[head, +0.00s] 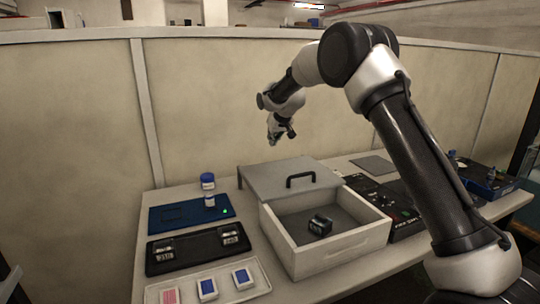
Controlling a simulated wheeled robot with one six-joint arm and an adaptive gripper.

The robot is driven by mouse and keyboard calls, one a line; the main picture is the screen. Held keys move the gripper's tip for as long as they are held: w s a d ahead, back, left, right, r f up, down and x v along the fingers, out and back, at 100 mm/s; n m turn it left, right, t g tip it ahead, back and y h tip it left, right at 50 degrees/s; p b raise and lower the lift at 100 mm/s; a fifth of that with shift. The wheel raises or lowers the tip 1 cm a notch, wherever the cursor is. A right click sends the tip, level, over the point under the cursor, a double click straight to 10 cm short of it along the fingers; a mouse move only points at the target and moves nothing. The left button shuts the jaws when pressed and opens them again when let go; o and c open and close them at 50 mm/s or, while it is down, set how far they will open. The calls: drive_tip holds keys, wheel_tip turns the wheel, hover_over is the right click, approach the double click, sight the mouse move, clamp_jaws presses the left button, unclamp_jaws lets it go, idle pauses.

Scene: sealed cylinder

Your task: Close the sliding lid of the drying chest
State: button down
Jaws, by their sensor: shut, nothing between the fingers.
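The drying chest (340,250) is a pale open-topped box on the table. Its grey sliding lid (270,180) lies toward the back left, leaving the front part of the chest open. A dark handle (300,178) stands on the lid near its front right edge. A small dark block (320,224) sits on the chest floor. My gripper (273,138) is shut and empty in the air above and behind the lid, apart from it. Its fingertips are small in the head view.
Left of the chest are a blue mat (175,217) with a blue-capped bottle (208,182), a black tray (190,252) and a white tray (262,284) with several cards. A black device (400,222) stands close on the right. A blue box (488,182) is at far right.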

wheel_tip(320, 180, down, 8)
drive_tip(key=w+a, duration=0.1)
drive_tip(key=w, duration=0.1)
drive_tip(key=shift+w, duration=0.15)
idle(0.6)
idle(0.3)
